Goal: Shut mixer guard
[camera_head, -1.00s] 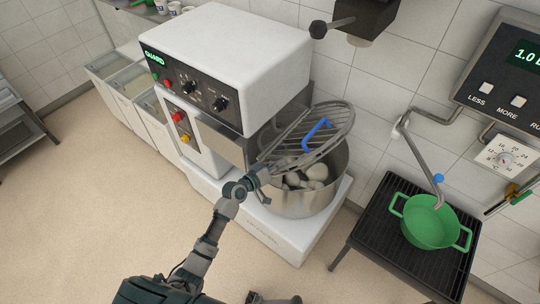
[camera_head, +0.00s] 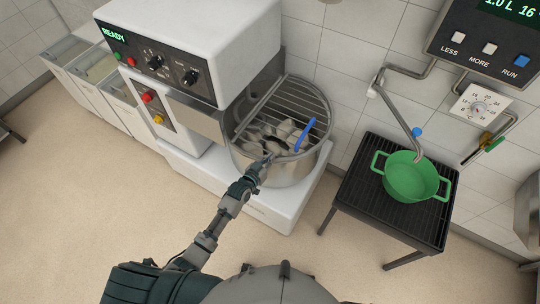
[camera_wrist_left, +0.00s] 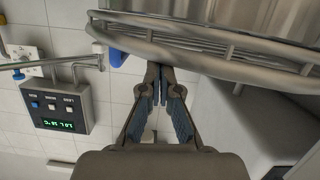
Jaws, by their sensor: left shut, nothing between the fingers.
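The mixer (camera_head: 190,60) is white with a dark control panel, and its green display (camera_head: 114,34) reads READY. Pale lumps show in the bowl through the bars. My left gripper (camera_head: 266,160) is at the front rim of the guard. In the left wrist view my left gripper (camera_wrist_left: 159,82) is shut and empty, its tips close to the guard's rim (camera_wrist_left: 200,58); contact cannot be told. My right gripper is out of view.
A green pot (camera_head: 410,180) stands on a black slatted stand (camera_head: 350,190) to the right, under a bent tap pipe (camera_head: 400,115). A wall panel (camera_head: 490,45) with buttons hangs above. White bins (camera_head: 95,80) stand left of the mixer. The floor in front is clear.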

